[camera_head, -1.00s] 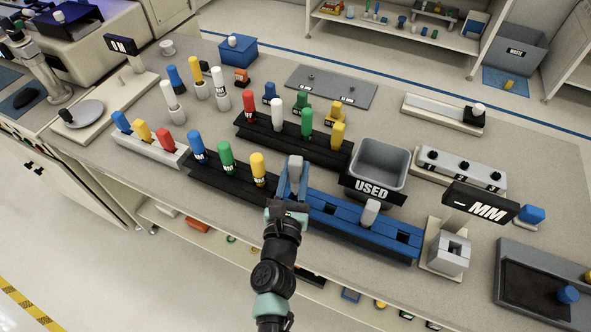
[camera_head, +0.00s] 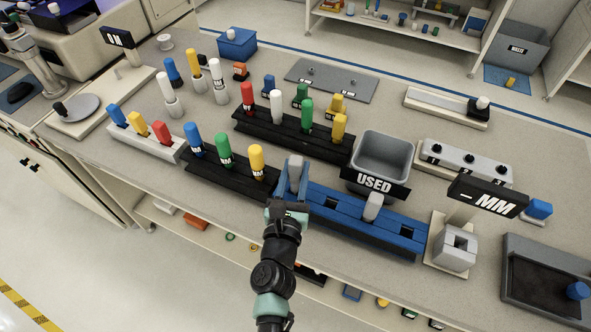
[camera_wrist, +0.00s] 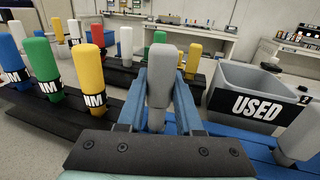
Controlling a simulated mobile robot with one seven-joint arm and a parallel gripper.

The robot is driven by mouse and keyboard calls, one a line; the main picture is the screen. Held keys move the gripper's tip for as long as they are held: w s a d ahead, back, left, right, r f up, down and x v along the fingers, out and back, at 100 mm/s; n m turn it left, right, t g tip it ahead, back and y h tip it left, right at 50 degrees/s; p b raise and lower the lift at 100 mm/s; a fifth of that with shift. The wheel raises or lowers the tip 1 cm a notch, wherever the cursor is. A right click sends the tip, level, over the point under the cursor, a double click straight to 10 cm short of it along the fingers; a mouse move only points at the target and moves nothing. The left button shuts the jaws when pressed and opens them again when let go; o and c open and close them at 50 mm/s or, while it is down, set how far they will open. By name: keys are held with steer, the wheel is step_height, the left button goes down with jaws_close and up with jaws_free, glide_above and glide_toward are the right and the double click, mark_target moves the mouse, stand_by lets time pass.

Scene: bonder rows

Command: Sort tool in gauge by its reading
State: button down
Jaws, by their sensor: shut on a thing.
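My gripper (camera_head: 291,178) is shut on a grey tool (camera_wrist: 161,75), upright between its blue fingers. It is at the left end of the blue rack (camera_head: 400,235); whether the tool's foot is in a slot is hidden. A second grey tool (camera_head: 373,206) stands in the blue rack, to the right of my gripper. The grey gauge block (camera_head: 455,248) stands beyond the rack's right end, and its slot looks empty. Its dark display (camera_head: 487,197) reads "- MM".
A grey bin marked USED (camera_head: 380,155) stands behind the blue rack. A black rack (camera_head: 230,178) with blue, green and yellow tools is close on the left. Another black rack (camera_head: 290,135) holds several tools behind. A dark tray (camera_head: 540,285) lies at the right.

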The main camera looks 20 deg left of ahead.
steer(key=shift+f+b, duration=1.2)
steer(key=c, duration=0.5)
jaws_free()
steer(key=b+v, duration=0.1)
steer(key=v, duration=1.1)
steer(key=shift+f+b, duration=0.1)
steer(key=shift+b, duration=0.2)
steer(key=shift+s+d, duration=0.1)
steer(key=shift+s, duration=0.4)
